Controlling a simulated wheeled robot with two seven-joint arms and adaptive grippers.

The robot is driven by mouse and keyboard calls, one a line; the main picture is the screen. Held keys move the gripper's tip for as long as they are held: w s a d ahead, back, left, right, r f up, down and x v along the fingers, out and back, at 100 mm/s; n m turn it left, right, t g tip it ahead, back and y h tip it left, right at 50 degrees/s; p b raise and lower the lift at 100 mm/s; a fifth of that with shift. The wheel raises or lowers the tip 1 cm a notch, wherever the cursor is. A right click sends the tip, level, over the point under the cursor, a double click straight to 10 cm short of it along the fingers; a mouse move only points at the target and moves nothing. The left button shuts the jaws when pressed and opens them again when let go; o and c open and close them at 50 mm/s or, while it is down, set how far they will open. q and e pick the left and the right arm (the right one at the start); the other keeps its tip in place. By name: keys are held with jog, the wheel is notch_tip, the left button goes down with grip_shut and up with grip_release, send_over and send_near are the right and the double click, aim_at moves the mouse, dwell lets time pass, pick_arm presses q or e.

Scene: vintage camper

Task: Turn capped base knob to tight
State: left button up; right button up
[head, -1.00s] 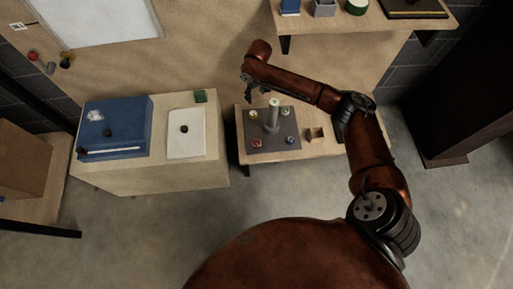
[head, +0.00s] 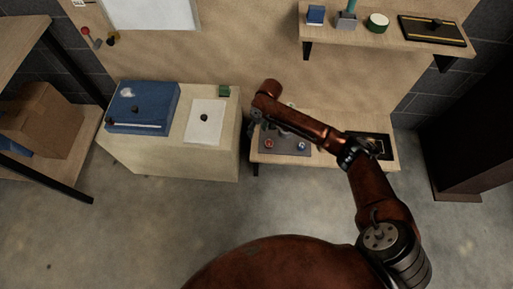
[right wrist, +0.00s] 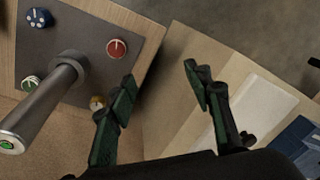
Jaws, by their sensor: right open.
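A grey base plate (head: 287,151) lies on a low wooden table, partly hidden by my right arm. In the right wrist view the plate carries a grey post (right wrist: 45,100) with a green-marked cap. Around the post are a blue knob (right wrist: 39,18), a red knob (right wrist: 117,48), a green knob (right wrist: 30,84) and a yellow knob (right wrist: 97,102). I cannot tell which is the capped base knob. My right gripper (right wrist: 160,82) is open and empty, beside the plate's edge; its left finger partly covers the yellow knob. My left gripper is not in view.
A cabinet to the left holds a blue case (head: 142,107) and a white panel (head: 205,120) with a black knob. A shelf (head: 385,35) with several objects overhangs the table. A black tray (head: 384,146) lies on the table's right. The floor in front is clear.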

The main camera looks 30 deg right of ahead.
jog(key=s+a+f, duration=0.3)
jog(key=s+f, duration=0.1)
jog(key=f, duration=0.1)
jog(key=shift+a+y, duration=0.15)
jog(key=shift+y, duration=0.15)
jog(key=shift+o, duration=0.2)
